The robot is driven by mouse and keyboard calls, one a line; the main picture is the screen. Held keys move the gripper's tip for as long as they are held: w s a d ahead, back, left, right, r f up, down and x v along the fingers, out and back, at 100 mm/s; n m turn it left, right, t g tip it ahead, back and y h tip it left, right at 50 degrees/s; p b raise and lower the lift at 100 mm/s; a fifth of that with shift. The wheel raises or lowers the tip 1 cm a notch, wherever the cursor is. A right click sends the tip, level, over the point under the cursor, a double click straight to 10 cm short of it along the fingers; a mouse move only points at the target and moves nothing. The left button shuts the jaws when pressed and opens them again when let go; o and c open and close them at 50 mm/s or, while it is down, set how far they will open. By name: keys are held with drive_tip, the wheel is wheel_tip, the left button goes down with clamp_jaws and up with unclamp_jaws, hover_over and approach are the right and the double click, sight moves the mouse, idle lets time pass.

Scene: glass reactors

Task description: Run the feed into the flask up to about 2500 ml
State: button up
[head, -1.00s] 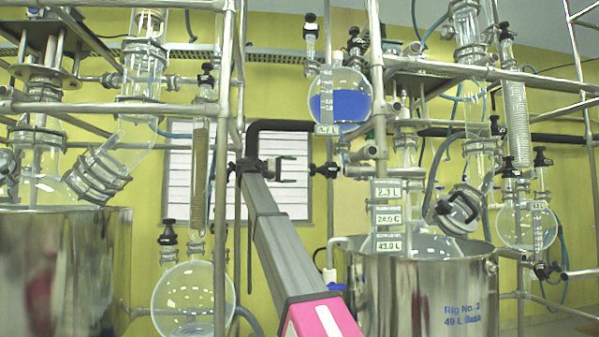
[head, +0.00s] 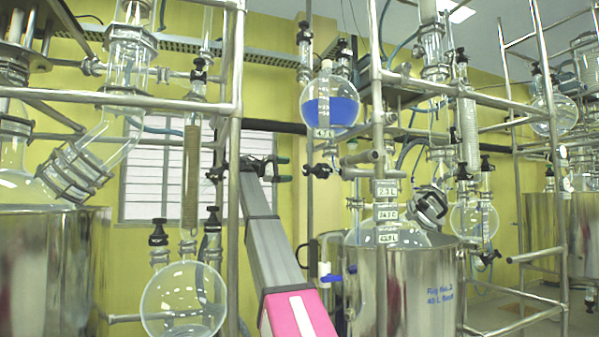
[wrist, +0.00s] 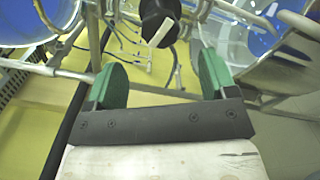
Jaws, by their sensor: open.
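The feed vessel (head: 329,85) is a round glass bulb part filled with blue liquid, high at the centre of the head view. Below it is a valve with a black knob (head: 320,170). The knob also shows in the wrist view (wrist: 160,14), with a white bar across it. The flask (head: 372,233) is clear glass in a steel pot marked Rig No. 2; three labels stand before it, the top one seeming to read 2.3 L. My gripper (head: 286,169) is open and empty, left of the knob and apart from it. Its green fingers (wrist: 160,75) show below the knob.
Metal frame bars (head: 235,170) rise beside my arm and cross above it. Another round glass flask (head: 184,300) hangs at lower left, near a large steel pot (head: 50,270). A blue-handled tap (head: 330,277) is left of the Rig No. 2 pot.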

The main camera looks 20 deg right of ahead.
sight(311, 170)
drive_tip(key=d, duration=1.1)
drive_tip(key=shift+w, duration=0.15)
drive_tip(key=c, duration=0.9)
